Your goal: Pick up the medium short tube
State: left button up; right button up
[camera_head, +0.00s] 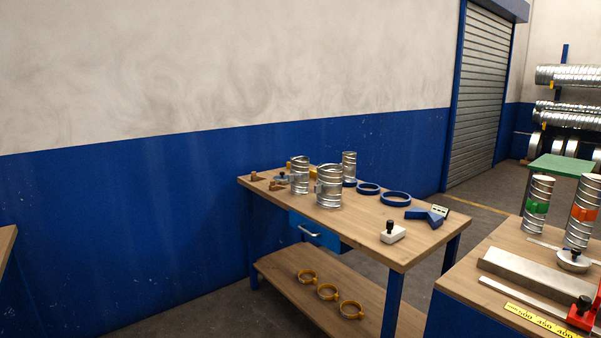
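Three short silver spiral tubes stand upright on the wooden workbench (352,217) in the middle of the view. The widest tube (328,188) stands in front. A tube of middling width (299,176) stands behind it to the left; it looks like the medium short tube. The narrowest tube (349,166) stands at the back right. The tubes on the left and in front each have a small fitting on the side. Neither of my grippers is in view, and nothing is seen holding a tube.
Blue rings (396,198), a blue angled part (424,216) and a white block with a dark knob (392,232) lie on the bench's right half. Yellow rings (328,292) lie on its lower shelf. Another bench (470,284) with taller tubes (537,205) stands at right.

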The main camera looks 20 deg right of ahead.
aim_at(299, 175)
jog(key=z, duration=0.05)
jog(key=i, duration=3.45)
jog(key=z, duration=0.1)
